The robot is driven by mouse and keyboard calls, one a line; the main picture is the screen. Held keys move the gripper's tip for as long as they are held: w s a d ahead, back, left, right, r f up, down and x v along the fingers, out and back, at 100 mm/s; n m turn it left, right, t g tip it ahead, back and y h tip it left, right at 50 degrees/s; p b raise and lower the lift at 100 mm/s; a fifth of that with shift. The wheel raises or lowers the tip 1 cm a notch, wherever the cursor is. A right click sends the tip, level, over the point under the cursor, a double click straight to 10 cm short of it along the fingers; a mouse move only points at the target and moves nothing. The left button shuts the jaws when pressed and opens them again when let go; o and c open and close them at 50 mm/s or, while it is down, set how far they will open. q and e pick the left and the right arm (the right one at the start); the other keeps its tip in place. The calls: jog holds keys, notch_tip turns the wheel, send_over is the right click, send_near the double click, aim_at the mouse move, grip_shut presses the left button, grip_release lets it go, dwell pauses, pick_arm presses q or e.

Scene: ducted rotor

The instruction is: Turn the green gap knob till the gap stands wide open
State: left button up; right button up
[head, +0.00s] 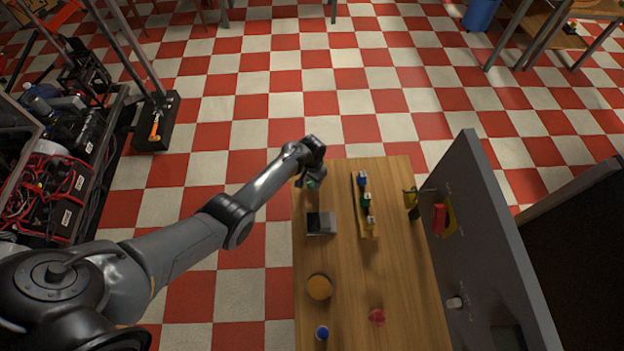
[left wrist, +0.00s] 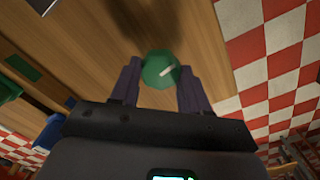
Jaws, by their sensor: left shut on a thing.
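In the head view a little of the green knob (head: 310,184) shows under my left gripper (head: 312,178), at the table's far left corner. The gap itself cannot be made out. My right gripper is not in view.
The wooden table (head: 345,290) carries a black and grey box (head: 321,223), a rail with blue, green and yellow parts (head: 365,205), a round orange-brown disc (head: 319,287), a blue-topped item (head: 322,332) and a red piece (head: 377,317). A grey panel (head: 490,240) stands along the right.

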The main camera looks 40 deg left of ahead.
aim_at(312, 182)
pick_arm(q)
jog(key=o, duration=1.1)
jog(key=shift+c, duration=0.2)
notch_tip(312, 182, up, 11)
jog(key=p, duration=0.2)
jog(key=shift+f, duration=0.1)
